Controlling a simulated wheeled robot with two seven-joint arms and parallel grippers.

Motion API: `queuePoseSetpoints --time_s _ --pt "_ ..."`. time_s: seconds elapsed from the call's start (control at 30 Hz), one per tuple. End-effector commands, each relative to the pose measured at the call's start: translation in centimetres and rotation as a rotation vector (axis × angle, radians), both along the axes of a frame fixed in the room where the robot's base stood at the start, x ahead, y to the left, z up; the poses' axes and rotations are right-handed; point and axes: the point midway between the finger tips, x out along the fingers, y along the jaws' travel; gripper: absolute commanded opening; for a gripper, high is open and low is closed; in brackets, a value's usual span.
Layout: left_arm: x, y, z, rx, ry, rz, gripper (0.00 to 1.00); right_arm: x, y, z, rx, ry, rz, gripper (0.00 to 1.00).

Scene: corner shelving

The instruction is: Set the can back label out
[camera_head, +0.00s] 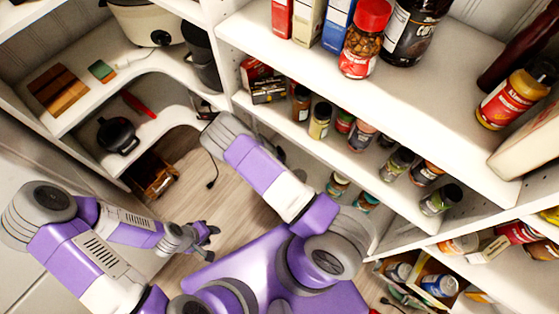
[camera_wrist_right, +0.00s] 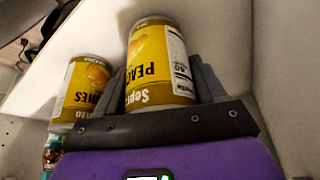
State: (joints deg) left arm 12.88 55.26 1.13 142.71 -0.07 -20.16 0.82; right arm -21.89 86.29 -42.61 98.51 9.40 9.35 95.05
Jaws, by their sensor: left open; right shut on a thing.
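In the right wrist view, a can with a yellow peach label (camera_wrist_right: 160,65) sits between the grey fingers of my right gripper (camera_wrist_right: 163,85). The gripper is shut on it. The lettering appears upside down, and a white panel of small print shows at the label's right side. The can's far side is hidden. In the head view, the right gripper and this can do not show clearly. My left gripper (camera_head: 208,240) is open and empty, low over the wooden floor, away from the shelves.
A second yellow-labelled can (camera_wrist_right: 80,95) stands close left of the held one. In the head view, shelves at the right hold several jars, such as a red-lidded jar (camera_head: 364,40) and a yellow-labelled jar (camera_head: 515,98). A black pot (camera_head: 117,135) stands on the left shelving.

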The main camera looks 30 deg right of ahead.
Motion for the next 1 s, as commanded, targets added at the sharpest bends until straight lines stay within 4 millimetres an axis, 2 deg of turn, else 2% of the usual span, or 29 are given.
queuePoseSetpoints --time_s 0.33,0.37,0.53,0.83,1.0 --pt "0.0 0.0 -0.8 0.0 0.0 0.0 0.43 0.0 0.0 -0.7 -0.001 -0.001 -0.001 0.19" --pt "0.0 0.0 -0.7 0.0 0.0 0.0 0.43 0.0 0.0 -0.6 -0.001 -0.001 -0.001 0.74" --pt "0.0 0.0 -0.7 0.0 0.0 0.0 0.43 0.0 0.0 -0.5 0.0 -0.001 0.0 0.99" --pt "0.0 0.0 -0.6 0.0 0.0 0.0 0.43 0.0 0.1 -0.4 0.0 0.0 0.0 0.99" --pt "0.0 0.0 0.2 0.0 0.0 0.0 0.43 0.1 0.9 1.7 0.0 -0.002 0.002 0.99"
